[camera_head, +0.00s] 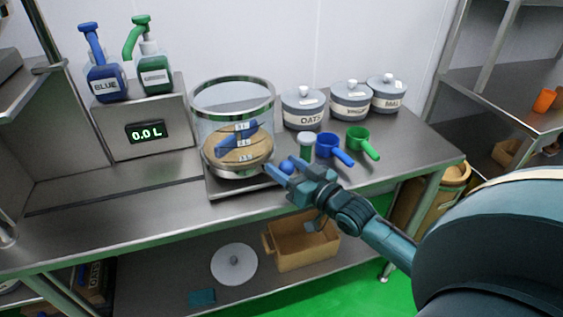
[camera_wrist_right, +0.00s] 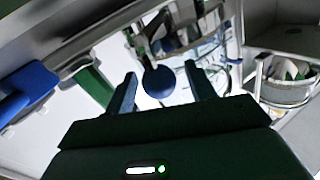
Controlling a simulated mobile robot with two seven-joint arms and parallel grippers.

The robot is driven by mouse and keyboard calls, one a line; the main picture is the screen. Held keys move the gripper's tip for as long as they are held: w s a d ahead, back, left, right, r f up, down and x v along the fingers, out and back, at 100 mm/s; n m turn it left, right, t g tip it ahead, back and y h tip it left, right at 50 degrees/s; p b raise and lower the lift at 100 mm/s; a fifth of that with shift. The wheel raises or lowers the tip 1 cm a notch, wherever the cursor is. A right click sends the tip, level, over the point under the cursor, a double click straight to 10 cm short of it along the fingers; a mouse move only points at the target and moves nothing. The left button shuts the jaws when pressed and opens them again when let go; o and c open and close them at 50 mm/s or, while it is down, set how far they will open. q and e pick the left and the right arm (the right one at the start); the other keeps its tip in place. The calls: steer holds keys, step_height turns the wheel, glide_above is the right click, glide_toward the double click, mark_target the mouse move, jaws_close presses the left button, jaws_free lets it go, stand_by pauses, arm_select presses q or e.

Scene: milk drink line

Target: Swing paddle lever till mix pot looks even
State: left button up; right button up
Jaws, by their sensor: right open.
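The mix pot (camera_head: 204,130) is a clear cylinder with a metal rim on the steel bench. A tan layer lies in its lower part, with a blue paddle (camera_head: 238,136) on or in it; how even the mix is cannot be judged well. The lever's round blue knob (camera_head: 286,167) sits just right of the pot. My right gripper (camera_head: 283,172) is open at the knob. In the right wrist view the knob (camera_wrist_right: 159,82) shows between the open fingers (camera_wrist_right: 162,88); contact cannot be made out. My left gripper is not in view.
A blue scoop (camera_head: 327,146) and a green scoop (camera_head: 359,140) lie right of the pot, before several lidded jars (camera_head: 303,108). A display box (camera_head: 115,142) reading 0.0 L carries blue (camera_head: 105,83) and green (camera_head: 154,75) pump bottles. The front left bench is clear.

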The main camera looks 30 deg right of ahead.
steer(key=shift+w+a, duration=0.15)
steer(key=shift+w, duration=0.8)
jaws_close()
